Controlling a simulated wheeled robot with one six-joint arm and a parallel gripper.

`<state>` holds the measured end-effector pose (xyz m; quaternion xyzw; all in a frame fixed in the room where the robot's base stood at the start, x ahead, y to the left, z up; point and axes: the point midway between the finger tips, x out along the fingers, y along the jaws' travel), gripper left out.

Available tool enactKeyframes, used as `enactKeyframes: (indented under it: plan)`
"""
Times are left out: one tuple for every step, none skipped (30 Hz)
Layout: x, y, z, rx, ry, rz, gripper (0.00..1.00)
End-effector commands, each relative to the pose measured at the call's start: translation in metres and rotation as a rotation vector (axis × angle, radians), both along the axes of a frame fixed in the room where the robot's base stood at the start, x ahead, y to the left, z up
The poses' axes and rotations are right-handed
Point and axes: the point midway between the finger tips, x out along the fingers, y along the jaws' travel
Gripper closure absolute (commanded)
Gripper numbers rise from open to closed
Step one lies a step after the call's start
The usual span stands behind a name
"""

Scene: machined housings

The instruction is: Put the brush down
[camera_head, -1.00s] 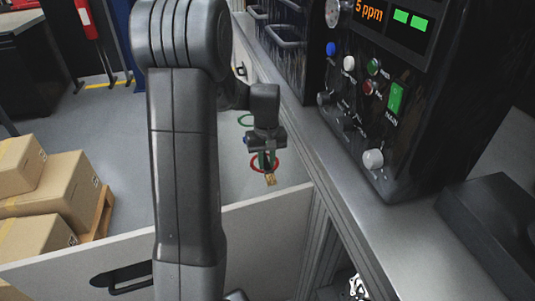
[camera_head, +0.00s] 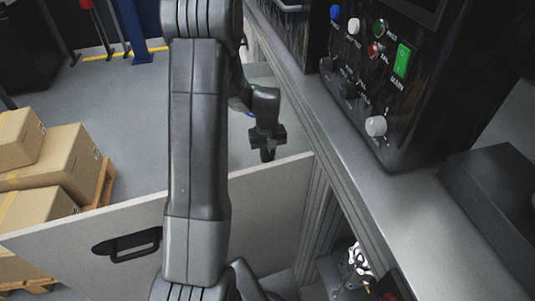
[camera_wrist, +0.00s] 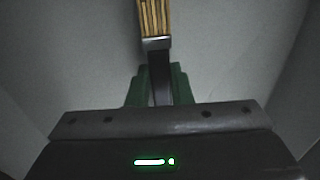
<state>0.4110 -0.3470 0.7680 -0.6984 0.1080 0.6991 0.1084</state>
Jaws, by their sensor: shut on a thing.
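The brush (camera_wrist: 155,25) shows in the wrist view, with tan bristles, a metal ferrule and a dark handle. My gripper (camera_wrist: 154,85) is shut on the handle between its green fingers, and the bristles point away from it. In the head view my gripper (camera_head: 267,152) is low, just behind the top edge of a pale drawer front (camera_head: 75,222). That front hides the brush there. In the wrist view a plain grey surface lies beyond the brush, with slanting walls at both sides. I cannot tell whether the bristles touch it.
A grey bench edge (camera_head: 325,120) runs along the right, with a black control panel (camera_head: 400,90) on it. The drawer front has a black handle (camera_head: 128,246). Cardboard boxes (camera_head: 60,170) stand on a pallet at the left. Grey floor is clear between.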

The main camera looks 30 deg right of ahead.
Motion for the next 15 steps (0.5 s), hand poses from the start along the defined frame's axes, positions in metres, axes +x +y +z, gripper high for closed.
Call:
enactKeyframes:
  plan:
    - [0.0002,-0.0002,0.0009,0.0,-0.001,0.0,1.0]
    - [0.0002,-0.0002,0.0009,0.0,-0.001,0.0,1.0]
    - [0.0001,-0.0001,0.0009,0.0,-0.001,0.0,1.0]
    - [0.0001,0.0,0.0006,0.0,-0.001,0.0,1.0]
    - [0.0001,0.0,-0.0002,0.0,-0.001,0.0,1.0]
    - [0.0001,0.0,-0.0019,0.0,0.0,0.0,1.0]
    - [0.0001,0.0,-0.0031,0.0,0.0,0.0,1.0]
    - [0.0001,0.0,-0.0029,0.0,-0.001,0.0,0.79]
    - [0.0001,0.0,-0.0019,0.0,-0.001,0.0,0.71]
    - [0.0001,0.0,-0.0018,0.0,-0.001,0.0,0.65]
    - [0.0001,0.0,-0.0018,0.0,0.0,0.0,0.59]
    - [0.0001,0.0,-0.0018,0.0,0.0,0.0,0.59]
    - [0.0001,0.0,-0.0018,0.0,0.0,0.0,0.59]
    - [0.0001,0.0,-0.0018,0.0,0.0,0.0,0.59]
    - [0.0001,0.0,-0.0017,0.0,0.0,0.0,0.59]
